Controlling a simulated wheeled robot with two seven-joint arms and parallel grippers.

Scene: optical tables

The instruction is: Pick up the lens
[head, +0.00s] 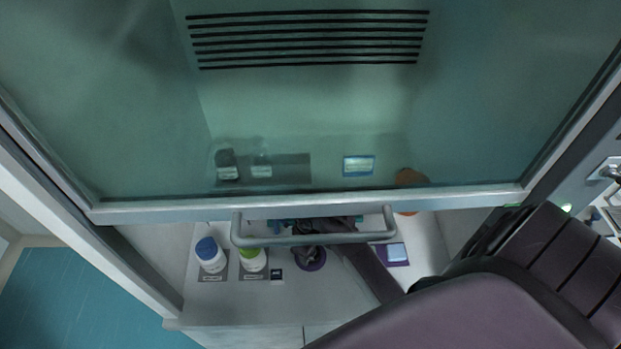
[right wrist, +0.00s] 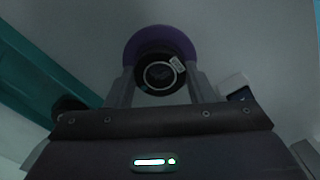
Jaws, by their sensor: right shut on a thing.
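The lens (right wrist: 160,74) is a short black cylinder with a round glass face and a small white label, seen in the right wrist view. My right gripper (right wrist: 160,84) is shut on it, one finger on each side. A purple round pad (right wrist: 133,45) shows behind the lens. I cannot tell whether the lens touches it. In the head view my right arm reaches under the raised glass sash, and the purple pad (head: 316,266) is partly covered by the dark gripper and lens. My left gripper is not in view.
The sash handle (head: 310,239) crosses in front of my right arm. A blue-capped bottle (head: 211,256) and a green-capped bottle (head: 253,260) stand left of the pad. A purple square pad (head: 398,262) with a pale block lies right. An orange round thing (head: 407,177) is behind the glass.

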